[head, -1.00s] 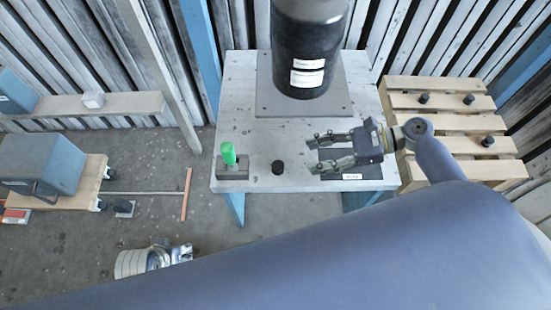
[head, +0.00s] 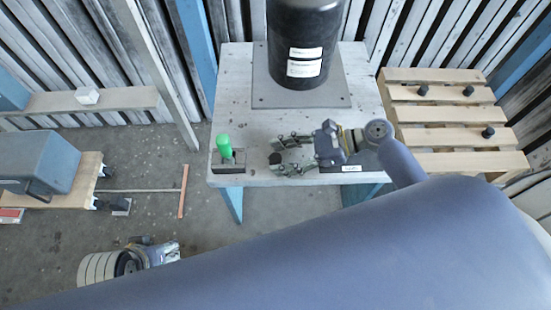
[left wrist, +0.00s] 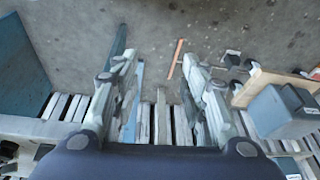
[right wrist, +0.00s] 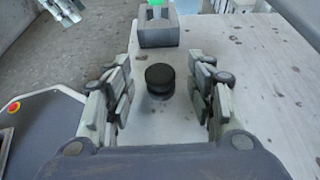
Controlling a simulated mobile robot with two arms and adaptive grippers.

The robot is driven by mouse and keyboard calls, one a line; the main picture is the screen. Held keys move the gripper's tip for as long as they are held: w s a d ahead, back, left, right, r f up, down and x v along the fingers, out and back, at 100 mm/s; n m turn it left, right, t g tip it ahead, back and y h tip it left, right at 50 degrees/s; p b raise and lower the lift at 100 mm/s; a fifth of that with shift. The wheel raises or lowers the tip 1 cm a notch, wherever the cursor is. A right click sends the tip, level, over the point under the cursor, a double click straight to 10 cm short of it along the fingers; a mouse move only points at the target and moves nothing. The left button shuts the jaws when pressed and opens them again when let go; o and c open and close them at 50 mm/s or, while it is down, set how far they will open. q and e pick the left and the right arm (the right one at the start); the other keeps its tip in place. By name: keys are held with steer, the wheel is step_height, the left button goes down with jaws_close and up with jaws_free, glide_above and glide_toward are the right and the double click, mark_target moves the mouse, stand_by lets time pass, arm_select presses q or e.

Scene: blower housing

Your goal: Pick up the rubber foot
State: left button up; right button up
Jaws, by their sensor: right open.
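The rubber foot is a small black cylinder (head: 275,158) on the white table (head: 232,110), near its front edge. My right gripper (head: 277,156) is open, with its fingers pointing left around the foot in the head view. In the right wrist view the foot (right wrist: 160,80) stands upright between the two open fingers, near their tips and apart from both. My left gripper (left wrist: 160,80) is open and empty, away from the table over the floor. In the head view it shows at the lower left (head: 165,252).
A grey block with a green-topped piece (head: 224,146) stands left of the foot. A large black cylinder (head: 303,45) on a grey plate (head: 300,95) fills the table's back. A pallet (head: 450,135) on the right holds several black feet. A grey box (head: 40,160) sits at far left.

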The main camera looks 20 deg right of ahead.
steer(key=c, duration=1)
steer(key=shift+o, duration=0.2)
steer(key=shift+r, duration=0.2)
